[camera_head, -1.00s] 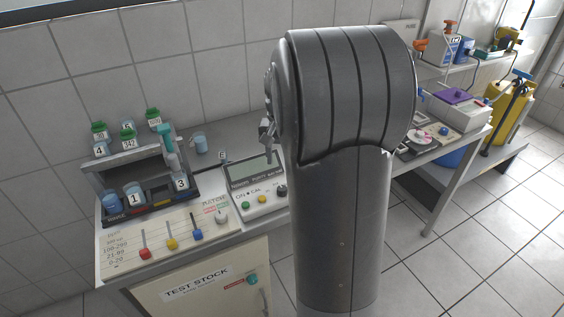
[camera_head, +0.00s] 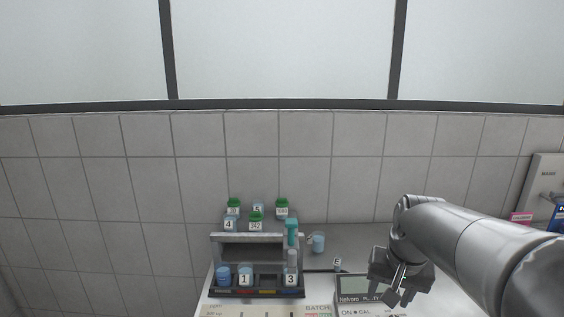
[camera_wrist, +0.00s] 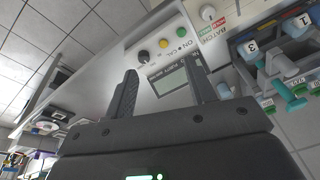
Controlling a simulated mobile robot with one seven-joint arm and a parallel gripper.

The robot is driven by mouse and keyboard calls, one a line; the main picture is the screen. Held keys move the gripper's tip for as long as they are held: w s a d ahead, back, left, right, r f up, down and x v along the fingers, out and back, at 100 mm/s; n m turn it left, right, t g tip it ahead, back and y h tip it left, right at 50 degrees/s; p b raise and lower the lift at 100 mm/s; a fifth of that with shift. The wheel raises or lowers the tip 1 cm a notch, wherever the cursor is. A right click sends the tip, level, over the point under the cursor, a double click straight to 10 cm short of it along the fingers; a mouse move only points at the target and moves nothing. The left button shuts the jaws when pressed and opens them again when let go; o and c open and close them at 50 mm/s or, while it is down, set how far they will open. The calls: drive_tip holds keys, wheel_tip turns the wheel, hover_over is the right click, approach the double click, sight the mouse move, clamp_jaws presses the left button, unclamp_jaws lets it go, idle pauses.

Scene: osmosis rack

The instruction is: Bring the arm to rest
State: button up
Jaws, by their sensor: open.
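My gripper (camera_head: 397,291) hangs from my arm at the lower right of the head view, over the grey meter with a display (camera_head: 358,289). In the wrist view my gripper's two dark fingers (camera_wrist: 165,95) stand apart with nothing between the tips. Beyond them the meter (camera_wrist: 172,75) shows its screen and its coloured buttons. The gripper appears to be above the meter; I cannot tell the exact gap.
A dark rack (camera_head: 258,291) holds several numbered cups, some green-lidded, left of my gripper. A blue cup (camera_head: 318,242) stands behind on the bench. A pale panel (camera_head: 225,311) lies before the rack.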

drive_tip(key=s+a+n+t, duration=0.1)
drive_tip(key=s+a+n, duration=0.1)
drive_tip(key=s, duration=0.4)
drive_tip(key=s+a+r+n+t, duration=0.1)
drive_tip(key=s+a+t, duration=0.1)
drive_tip(key=s+a, duration=0.2)
drive_tip(key=s, duration=0.2)
drive_tip(key=shift+s+a+n, duration=0.3)
drive_tip(key=shift+s+n, duration=0.05)
drive_tip(key=shift+n, duration=0.05)
drive_tip(key=shift+c, duration=0.2)
idle(1.9)
